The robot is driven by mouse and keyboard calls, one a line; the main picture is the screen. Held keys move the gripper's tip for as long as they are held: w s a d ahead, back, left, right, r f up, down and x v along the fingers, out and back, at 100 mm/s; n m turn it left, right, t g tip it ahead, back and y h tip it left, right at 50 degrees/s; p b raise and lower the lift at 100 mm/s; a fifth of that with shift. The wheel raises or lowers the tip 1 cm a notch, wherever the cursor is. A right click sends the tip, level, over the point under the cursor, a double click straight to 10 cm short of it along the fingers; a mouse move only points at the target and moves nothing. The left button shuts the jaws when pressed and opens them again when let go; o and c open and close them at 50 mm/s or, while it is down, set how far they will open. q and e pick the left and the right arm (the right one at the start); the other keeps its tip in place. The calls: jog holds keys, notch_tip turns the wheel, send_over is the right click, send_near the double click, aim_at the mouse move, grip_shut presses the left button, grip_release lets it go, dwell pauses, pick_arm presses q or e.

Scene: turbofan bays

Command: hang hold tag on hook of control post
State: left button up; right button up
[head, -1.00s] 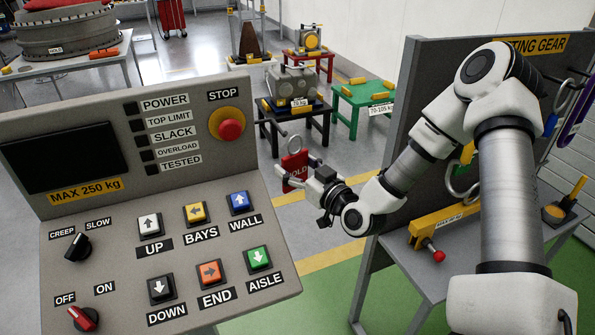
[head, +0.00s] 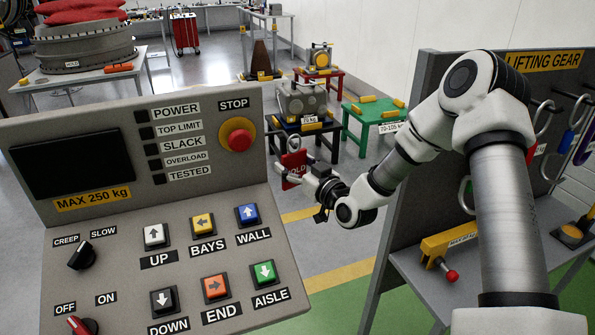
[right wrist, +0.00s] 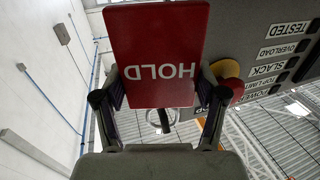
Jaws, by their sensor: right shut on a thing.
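My right gripper (head: 297,177) is shut on the red hold tag (head: 292,162), held upright beside the right edge of the control post's panel (head: 190,285). A metal ring shows at the tag's top in the head view. In the right wrist view the tag (right wrist: 157,50) appears upside down with its word HOLD readable, between the two fingers of the right gripper (right wrist: 160,92). A ring shows below it in that picture. I cannot make out the post's hook clearly in either view. My left gripper is not in view.
The red STOP button (head: 238,141) sits on the panel, left of the tag. The lifting gear board (head: 430,130) stands at the right, with a yellow beam (head: 452,240) on its shelf. Behind the tag are a black stand (head: 318,128) and a green table (head: 375,115).

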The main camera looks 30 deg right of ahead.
jog(key=shift+w+d+f, duration=0.15)
jog(key=shift+w+f, duration=0.1)
jog(key=shift+w, duration=0.45)
jog(key=shift+w+d+f+b, duration=0.1)
jog(key=shift+w+f+b, duration=0.55)
jog(key=shift+b, duration=0.5)
jog(key=shift+s, duration=0.15)
jog(key=o, duration=1.2)
jog(key=s, duration=1.2)
jog(key=shift+d, duration=0.25)
